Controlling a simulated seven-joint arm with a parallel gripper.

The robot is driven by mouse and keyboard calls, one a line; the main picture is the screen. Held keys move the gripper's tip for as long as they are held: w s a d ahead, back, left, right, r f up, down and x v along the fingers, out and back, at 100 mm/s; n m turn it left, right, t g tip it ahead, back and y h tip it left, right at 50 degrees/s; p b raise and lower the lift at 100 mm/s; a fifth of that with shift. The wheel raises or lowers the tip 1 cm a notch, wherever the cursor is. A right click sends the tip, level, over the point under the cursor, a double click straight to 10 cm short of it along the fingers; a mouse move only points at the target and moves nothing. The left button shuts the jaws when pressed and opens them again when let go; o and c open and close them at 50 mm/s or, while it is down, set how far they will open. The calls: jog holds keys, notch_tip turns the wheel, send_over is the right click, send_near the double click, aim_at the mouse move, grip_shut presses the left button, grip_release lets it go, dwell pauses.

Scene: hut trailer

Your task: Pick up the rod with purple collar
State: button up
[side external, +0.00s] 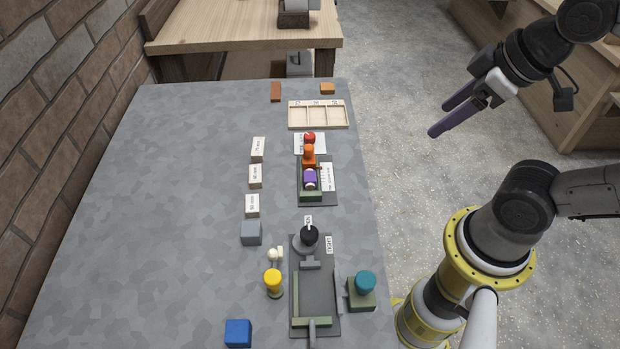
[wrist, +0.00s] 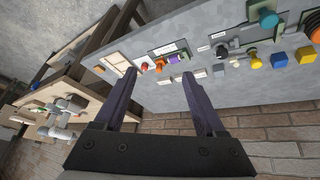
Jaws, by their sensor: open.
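A purple-collared piece with a white part (side external: 310,179), which looks like the rod, sits in a dark fixture (side external: 317,203) with green blocks, at the right side of the grey table. Its full shape is too small to make out. Purple also shows in the wrist view (wrist: 174,59), beyond my fingertips. An orange piece (side external: 308,153) and a red knob (side external: 309,137) stand just behind it. My gripper (side external: 437,119) is open and empty, off the table's right edge, above the floor and well apart from the rod. Its two dark purple fingers show in the wrist view (wrist: 160,76).
A wooden compartment tray (side external: 318,127) lies behind the fixture. In front is a second dark fixture (side external: 316,285) with a black knob (side external: 309,236); teal (side external: 365,282) and yellow (side external: 273,280) knobs flank it. White labelled blocks (side external: 255,176) stand left. The table's left half is clear.

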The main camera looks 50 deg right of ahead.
notch_tip(320, 180, up, 2)
jog(key=w+n, duration=0.2)
jog(key=n, duration=0.3)
jog(key=n+g, duration=0.6)
jog(key=n, duration=1.4)
send_over(310, 176)
notch_tip(310, 176, down, 21)
jog(key=shift+f, duration=2.9)
grip_shut()
